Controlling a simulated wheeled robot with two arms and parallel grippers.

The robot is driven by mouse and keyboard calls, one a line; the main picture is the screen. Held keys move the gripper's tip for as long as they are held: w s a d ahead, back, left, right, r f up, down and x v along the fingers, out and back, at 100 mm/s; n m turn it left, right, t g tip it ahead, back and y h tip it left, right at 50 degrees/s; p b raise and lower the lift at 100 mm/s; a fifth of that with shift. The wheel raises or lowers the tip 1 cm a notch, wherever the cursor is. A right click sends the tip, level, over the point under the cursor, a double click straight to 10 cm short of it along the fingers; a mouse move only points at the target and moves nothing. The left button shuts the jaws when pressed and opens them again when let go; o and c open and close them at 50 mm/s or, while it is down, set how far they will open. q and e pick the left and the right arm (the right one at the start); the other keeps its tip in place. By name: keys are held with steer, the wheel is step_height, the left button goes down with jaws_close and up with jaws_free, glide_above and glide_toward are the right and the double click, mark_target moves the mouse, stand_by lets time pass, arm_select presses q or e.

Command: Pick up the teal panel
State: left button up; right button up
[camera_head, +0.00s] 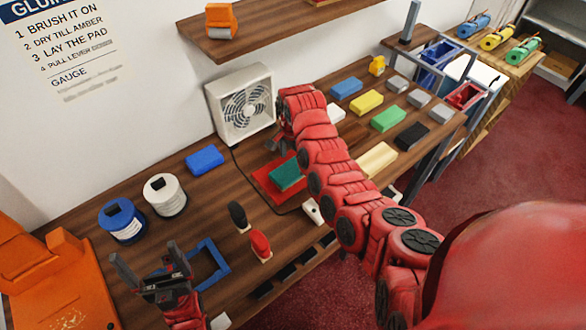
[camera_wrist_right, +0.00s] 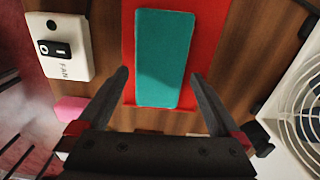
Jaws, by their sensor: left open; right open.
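The teal panel (camera_head: 286,176) lies on a red mat (camera_head: 262,180) on the wooden counter, in front of the fan. My left gripper (camera_head: 150,265) is open and empty above the counter's front left, near a blue square frame (camera_head: 212,268).
A white fan (camera_head: 240,105) stands behind the mat. A fan switch box (camera_wrist_right: 57,48) is left of the panel in the wrist view. Several coloured blocks, such as a green one (camera_head: 388,118), lie to the right. Spools (camera_head: 165,195) and brushes (camera_head: 260,245) stand left and in front.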

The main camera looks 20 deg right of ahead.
mark_target(293, 168)
steer(key=shift+d+f+p, duration=0.1)
steer(key=shift+f+p, duration=0.45)
steer(key=shift+f, duration=1.1)
steer(key=c, duration=1.2)
steer(key=shift+o, duration=0.2)
steer(key=shift+w+r, duration=0.1)
